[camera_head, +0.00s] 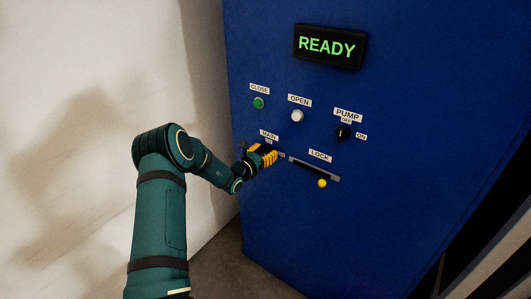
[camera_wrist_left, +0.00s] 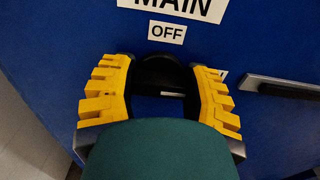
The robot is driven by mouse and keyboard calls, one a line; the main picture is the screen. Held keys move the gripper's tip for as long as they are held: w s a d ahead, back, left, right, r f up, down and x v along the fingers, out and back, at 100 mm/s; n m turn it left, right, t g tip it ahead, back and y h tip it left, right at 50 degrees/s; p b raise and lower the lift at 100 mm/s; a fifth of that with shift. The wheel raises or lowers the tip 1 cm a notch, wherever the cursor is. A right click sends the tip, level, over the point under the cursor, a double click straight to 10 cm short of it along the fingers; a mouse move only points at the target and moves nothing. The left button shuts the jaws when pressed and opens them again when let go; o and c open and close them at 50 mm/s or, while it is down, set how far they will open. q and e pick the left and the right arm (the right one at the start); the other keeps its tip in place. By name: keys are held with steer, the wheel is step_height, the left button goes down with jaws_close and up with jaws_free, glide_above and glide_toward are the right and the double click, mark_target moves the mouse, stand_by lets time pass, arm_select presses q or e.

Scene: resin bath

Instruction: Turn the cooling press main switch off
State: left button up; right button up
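The main switch's black knob (camera_wrist_left: 160,72) shows in the left wrist view, just below the MAIN label (camera_wrist_left: 182,6) and OFF label (camera_wrist_left: 167,32). A second label to its right is mostly hidden by a finger. My left gripper (camera_head: 268,155) is at the MAIN switch on the press's blue panel (camera_head: 400,140) and covers the knob in the head view. In the left wrist view its yellow-padded fingers (camera_wrist_left: 160,85) stand wide apart, one on each side of the knob. I cannot tell whether they touch it, or where its pointer is. My right gripper is not in view.
The LOCK slot (camera_head: 315,168) with its yellow-knobbed lever (camera_head: 322,183) is just right of my left gripper. Above are the green CLOSE button (camera_head: 258,103), white OPEN button (camera_head: 297,116), PUMP knob (camera_head: 343,133) and READY display (camera_head: 328,47). A pale wall (camera_head: 90,80) stands at left.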

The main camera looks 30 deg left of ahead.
arm_select(q)
steer(key=shift+c, duration=0.8)
steer(key=n+p, duration=0.1)
steer(key=n, duration=0.3)
steer(key=shift+a, duration=0.1)
steer(key=n+p, duration=0.2)
steer(key=n, duration=0.3)
steer(key=shift+a+p, duration=0.1)
steer(key=shift+p, duration=0.3)
steer(key=n+p, duration=0.2)
steer(key=n, duration=0.3)
steer(key=shift+f, duration=0.1)
steer(key=shift+f+n+p, duration=0.1)
steer(key=shift+n+p, duration=0.6)
steer(key=shift+n, duration=1.2)
